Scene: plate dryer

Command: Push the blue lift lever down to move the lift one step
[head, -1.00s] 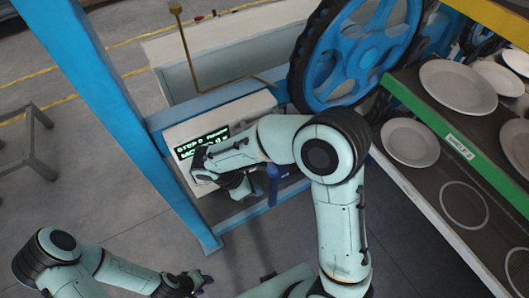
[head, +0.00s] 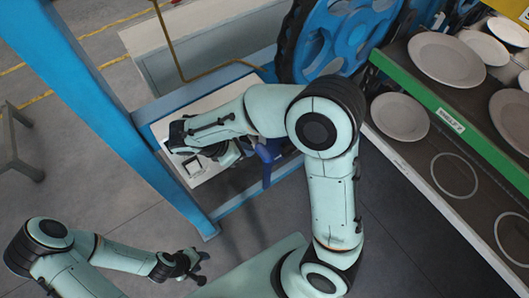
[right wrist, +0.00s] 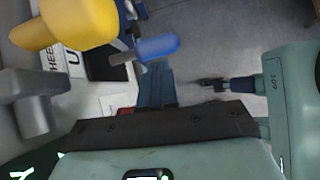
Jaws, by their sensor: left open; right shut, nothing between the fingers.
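The blue lift lever (head: 266,168) hangs below my right forearm in the head view, on the front of the blue-framed machine; its upper end is partly covered. It also shows in the right wrist view as a blue grip (right wrist: 157,47) on a grey shaft. My left gripper (head: 194,262) is open and empty at lower left, far from the lever.
A large blue wheel (head: 342,35) is behind my right arm. Shelves with plates (head: 400,117) stand at right.

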